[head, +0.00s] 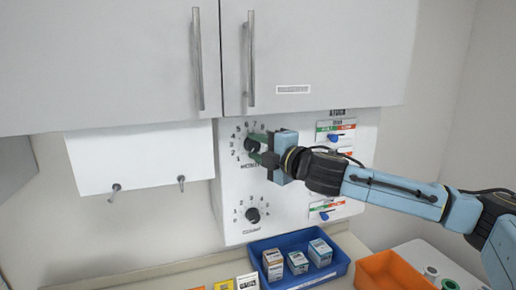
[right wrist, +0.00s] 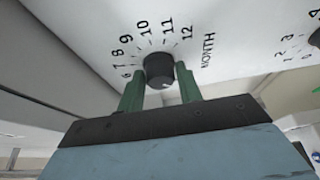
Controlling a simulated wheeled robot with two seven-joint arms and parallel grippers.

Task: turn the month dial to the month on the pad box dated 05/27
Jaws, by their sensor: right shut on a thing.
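The month dial is a black knob (head: 251,146) on the white wall panel, with printed numbers around it. In the right wrist view the knob (right wrist: 159,70) sits by the word MONTH, with numbers 6 to 12 readable along its far side. A small light mark shows on the knob's near right edge; the number it points at cannot be told. My right gripper (head: 254,148) is shut on the knob, one green finger on each side. Three small boxes (head: 298,262) stand in a blue tray (head: 338,268); their dates are too small to read. My left gripper is out of view.
A second black knob (head: 252,215) sits lower on the panel. Red and green labels (head: 336,126) are at its right. A cabinet (head: 310,50) hangs directly above.

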